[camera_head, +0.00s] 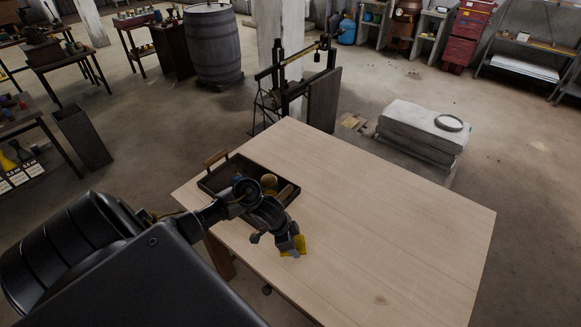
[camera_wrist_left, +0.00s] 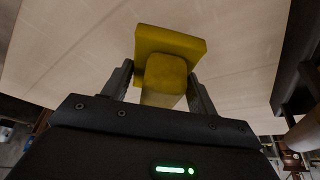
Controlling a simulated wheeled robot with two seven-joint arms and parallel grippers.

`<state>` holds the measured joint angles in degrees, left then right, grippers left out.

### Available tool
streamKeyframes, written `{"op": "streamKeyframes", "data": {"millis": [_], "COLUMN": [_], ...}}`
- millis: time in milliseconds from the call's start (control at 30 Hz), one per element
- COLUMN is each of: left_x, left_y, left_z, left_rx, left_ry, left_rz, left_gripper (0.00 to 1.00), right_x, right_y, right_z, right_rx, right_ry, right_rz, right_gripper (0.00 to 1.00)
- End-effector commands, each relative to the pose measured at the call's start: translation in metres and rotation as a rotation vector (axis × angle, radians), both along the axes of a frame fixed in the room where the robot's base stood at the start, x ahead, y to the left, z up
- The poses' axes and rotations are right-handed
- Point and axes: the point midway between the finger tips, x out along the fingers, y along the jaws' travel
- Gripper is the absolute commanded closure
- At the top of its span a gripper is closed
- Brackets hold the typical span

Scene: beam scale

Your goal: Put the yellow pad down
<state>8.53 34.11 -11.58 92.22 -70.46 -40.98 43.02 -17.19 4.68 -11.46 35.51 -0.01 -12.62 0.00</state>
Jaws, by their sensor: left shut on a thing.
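The yellow pad (camera_head: 300,244) is at the end of my left arm in the head view, over the left front part of the wooden table (camera_head: 390,230). My left gripper (camera_head: 288,240) is shut on it. In the left wrist view the yellow pad (camera_wrist_left: 170,45) has a wide flat plate and a narrower block between the two fingers (camera_wrist_left: 165,85). Pale tabletop shows behind it. I cannot tell whether the pad touches the table. My right gripper is not in view.
A dark tray (camera_head: 207,184) with a wooden handle stands on the table's left side, just behind my left gripper. It holds a yellowish round thing (camera_head: 269,183) and other items, partly hidden by my arm. The table's middle and right are clear. A beam scale (camera_head: 290,85) stands beyond the table.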

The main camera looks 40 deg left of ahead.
Motion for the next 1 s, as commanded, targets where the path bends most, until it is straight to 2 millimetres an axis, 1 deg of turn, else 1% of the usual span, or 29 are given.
{"op": "streamKeyframes", "data": {"millis": [33, 100, 400, 600, 633, 767, 800, 1000], "left_x": [0.000, 0.000, 0.001, 0.000, 0.000, -0.001, -0.001, -0.004], "left_y": [0.000, 0.000, 0.000, 0.000, 0.000, -0.001, -0.001, -0.003], "left_z": [-0.007, -0.012, -0.015, -0.021, -0.021, -0.022, -0.022, -0.024], "left_rx": [-0.002, -0.001, 0.001, 0.001, 0.000, 0.000, 0.000, -0.003], "left_ry": [0.002, 0.001, -0.002, -0.001, 0.000, 0.002, 0.003, 0.008], "left_rz": [0.003, 0.002, 0.001, -0.001, -0.001, -0.002, -0.003, -0.007], "left_gripper": [0.63, 0.63, 0.63, 0.63, 0.40, 0.23, 0.20, 0.20], "right_x": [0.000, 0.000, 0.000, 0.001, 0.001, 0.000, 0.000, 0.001], "right_y": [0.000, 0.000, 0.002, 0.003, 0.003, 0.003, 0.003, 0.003], "right_z": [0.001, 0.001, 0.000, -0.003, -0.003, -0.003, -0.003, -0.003], "right_rx": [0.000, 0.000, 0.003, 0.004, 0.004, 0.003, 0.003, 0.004], "right_ry": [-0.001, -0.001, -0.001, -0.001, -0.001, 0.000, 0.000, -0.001], "right_rz": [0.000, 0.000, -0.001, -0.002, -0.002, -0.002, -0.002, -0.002], "right_gripper": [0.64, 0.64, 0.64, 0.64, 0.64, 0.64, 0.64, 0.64]}}
